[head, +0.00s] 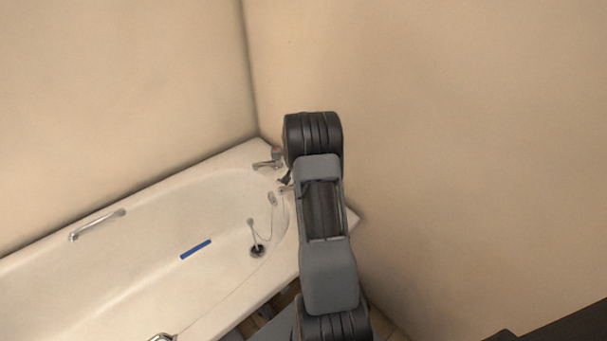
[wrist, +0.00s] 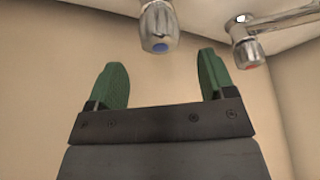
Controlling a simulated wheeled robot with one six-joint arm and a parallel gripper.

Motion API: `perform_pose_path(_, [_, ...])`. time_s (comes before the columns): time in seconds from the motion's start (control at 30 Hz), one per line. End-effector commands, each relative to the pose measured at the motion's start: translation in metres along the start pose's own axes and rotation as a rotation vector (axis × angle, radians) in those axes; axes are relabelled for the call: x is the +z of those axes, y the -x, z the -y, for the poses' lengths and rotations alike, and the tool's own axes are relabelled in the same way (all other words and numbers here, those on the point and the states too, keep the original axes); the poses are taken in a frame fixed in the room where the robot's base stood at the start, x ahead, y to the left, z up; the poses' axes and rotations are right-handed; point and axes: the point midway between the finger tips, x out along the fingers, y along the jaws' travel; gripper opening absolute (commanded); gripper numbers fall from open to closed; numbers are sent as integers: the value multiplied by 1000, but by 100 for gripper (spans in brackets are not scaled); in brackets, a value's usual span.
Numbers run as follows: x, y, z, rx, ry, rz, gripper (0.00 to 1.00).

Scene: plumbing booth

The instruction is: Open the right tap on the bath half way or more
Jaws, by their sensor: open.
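In the wrist view, a chrome tap with a blue-marked end (wrist: 160,38) hangs in from the top edge. It lies ahead of my gripper (wrist: 162,64), between the lines of its two green fingers and apart from both. The fingers are spread, with nothing held between them. A second chrome tap with a red-marked end (wrist: 248,50) and a spout is to the right of the fingers. In the head view, one chrome tap (head: 267,163) shows at the far end of the bath (head: 232,306). My arm hides my gripper and most of the other tap there.
Walls meet in a corner behind the tap end, and the right wall (head: 450,150) is close to my arm. A plug chain runs to the drain (head: 257,251). A grab handle (head: 97,224) is on the bath's far side. A blue strip (head: 196,249) lies inside the bath.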

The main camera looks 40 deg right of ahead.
Motion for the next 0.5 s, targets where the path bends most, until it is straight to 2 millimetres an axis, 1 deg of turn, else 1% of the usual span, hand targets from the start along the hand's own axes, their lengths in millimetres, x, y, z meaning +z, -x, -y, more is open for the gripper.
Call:
perform_pose_path(0.03, [1, -11, 0, 1, 0, 3, 76])
perform_pose_path(0.2, [1, -37, 0, 1, 1, 2, 76])
perform_pose_path(0.33, [1, -51, 0, 1, 1, 2, 76])
perform_pose_path(0.5, [0, -60, 0, 1, 1, 1, 76])
